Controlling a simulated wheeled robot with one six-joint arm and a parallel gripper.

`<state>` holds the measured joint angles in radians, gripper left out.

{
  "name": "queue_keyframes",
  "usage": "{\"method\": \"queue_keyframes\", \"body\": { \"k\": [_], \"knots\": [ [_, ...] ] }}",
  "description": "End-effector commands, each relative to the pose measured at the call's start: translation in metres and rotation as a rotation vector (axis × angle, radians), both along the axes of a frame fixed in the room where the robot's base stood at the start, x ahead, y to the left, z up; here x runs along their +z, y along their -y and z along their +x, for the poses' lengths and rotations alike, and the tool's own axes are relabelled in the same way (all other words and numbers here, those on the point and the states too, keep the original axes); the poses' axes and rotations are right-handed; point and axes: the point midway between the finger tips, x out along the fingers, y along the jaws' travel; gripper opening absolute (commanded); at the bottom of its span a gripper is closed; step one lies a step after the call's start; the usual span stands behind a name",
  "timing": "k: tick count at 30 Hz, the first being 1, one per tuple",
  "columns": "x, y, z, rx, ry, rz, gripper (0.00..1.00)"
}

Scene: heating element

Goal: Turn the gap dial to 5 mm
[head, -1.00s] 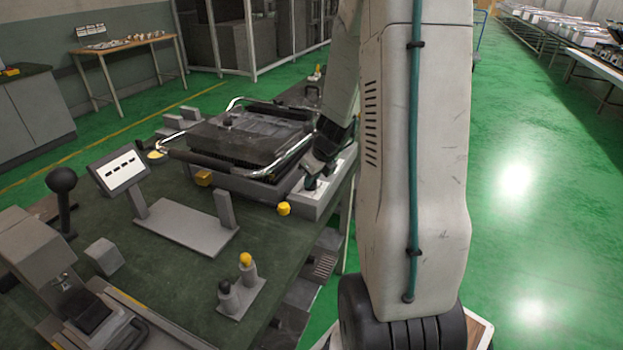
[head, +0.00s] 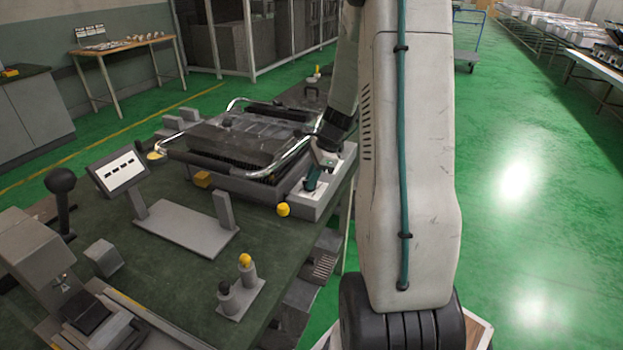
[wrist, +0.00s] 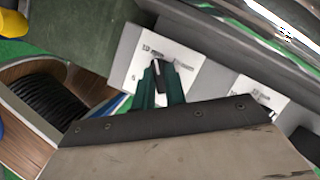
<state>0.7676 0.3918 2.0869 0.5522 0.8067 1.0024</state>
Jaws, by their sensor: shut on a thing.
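The wrist view shows a small black dial knob (wrist: 158,77) on a white label plate (wrist: 178,57). My gripper (wrist: 158,90) has its teal fingers shut on this knob, one on each side. The print on the plate is too small to read, so the dial's setting cannot be told. A second white plate (wrist: 262,92) with a dark knob, partly hidden by my gripper, lies to the right. In the head view, my gripper (head: 314,177) is at the grey control box (head: 316,206) on the right side of the machine.
The machine (head: 235,140) with its silver bars stands left of my gripper; a bar (wrist: 268,18) passes close by in the wrist view. A yellow knob (head: 283,210) sits at the box's near corner.

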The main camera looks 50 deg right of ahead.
Motion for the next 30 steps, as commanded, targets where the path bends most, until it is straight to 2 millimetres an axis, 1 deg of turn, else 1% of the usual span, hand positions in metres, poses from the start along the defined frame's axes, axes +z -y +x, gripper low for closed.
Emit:
{"method": "queue_keyframes", "body": {
  "k": [6, 15, 21, 30],
  "knots": [
    [0.0002, 0.0017, 0.0014, 0.168, 0.001, -0.002, 0.0],
    [0.0002, 0.0017, 0.0021, 0.313, 0.001, -0.001, 0.0],
    [0.0001, 0.0017, 0.0021, 0.352, 0.0, -0.002, 0.0],
    [0.0001, 0.0015, 0.0022, 0.361, 0.0, -0.002, 0.0]
  ]
}}
